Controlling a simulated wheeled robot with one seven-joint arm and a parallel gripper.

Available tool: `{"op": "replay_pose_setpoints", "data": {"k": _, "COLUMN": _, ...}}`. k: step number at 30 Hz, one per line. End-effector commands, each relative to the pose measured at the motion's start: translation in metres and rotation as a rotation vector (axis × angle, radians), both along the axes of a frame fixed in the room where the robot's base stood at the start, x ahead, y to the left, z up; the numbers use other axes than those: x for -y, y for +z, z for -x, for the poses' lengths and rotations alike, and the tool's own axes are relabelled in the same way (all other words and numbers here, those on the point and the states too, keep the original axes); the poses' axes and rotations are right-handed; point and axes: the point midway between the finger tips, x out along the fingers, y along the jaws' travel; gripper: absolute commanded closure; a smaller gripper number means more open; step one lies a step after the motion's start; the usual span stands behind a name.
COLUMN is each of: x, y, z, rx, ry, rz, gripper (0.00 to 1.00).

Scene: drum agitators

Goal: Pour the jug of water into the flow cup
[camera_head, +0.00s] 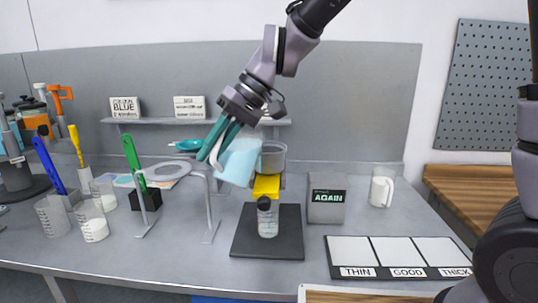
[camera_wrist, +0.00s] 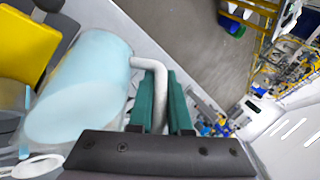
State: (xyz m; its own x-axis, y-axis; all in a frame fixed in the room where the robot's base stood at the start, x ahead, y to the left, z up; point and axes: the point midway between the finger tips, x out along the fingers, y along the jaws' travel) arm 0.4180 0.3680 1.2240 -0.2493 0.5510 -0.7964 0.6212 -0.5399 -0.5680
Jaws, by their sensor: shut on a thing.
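My gripper (camera_head: 214,150) has teal fingers and is shut on the white handle of the jug (camera_head: 240,160). The jug is pale blue and tilted, held in the air above the bench. In the wrist view the jug (camera_wrist: 88,85) fills the left side, with its handle between my fingers (camera_wrist: 165,100). The grey flow cup (camera_head: 272,157) stands just right of the jug, above a yellow part (camera_head: 266,188). The jug overlaps the cup's left edge in the head view. I cannot tell whether they touch, and no falling stream is clear.
A bottle (camera_head: 267,218) stands under the yellow part on a dark plate (camera_head: 250,245). A grey box reading AGAIN (camera_head: 326,205) and a white mug (camera_head: 382,188) stand right. A THIN/GOOD/THICK board (camera_head: 405,258) lies in front. A wire stand (camera_head: 210,210) and several beakers (camera_head: 92,222) are left.

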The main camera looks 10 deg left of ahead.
Motion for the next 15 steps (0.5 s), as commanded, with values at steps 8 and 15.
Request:
{"op": "replay_pose_setpoints", "data": {"k": 8, "x": 0.0012, "y": 0.0021, "z": -0.0038, "rx": -0.029, "ry": -0.002, "rz": -0.017, "gripper": 1.00}}
{"op": "replay_pose_setpoints", "data": {"k": 15, "x": 0.0016, "y": 0.0025, "z": -0.0043, "rx": -0.041, "ry": -0.001, "rz": -0.023, "gripper": 1.00}}
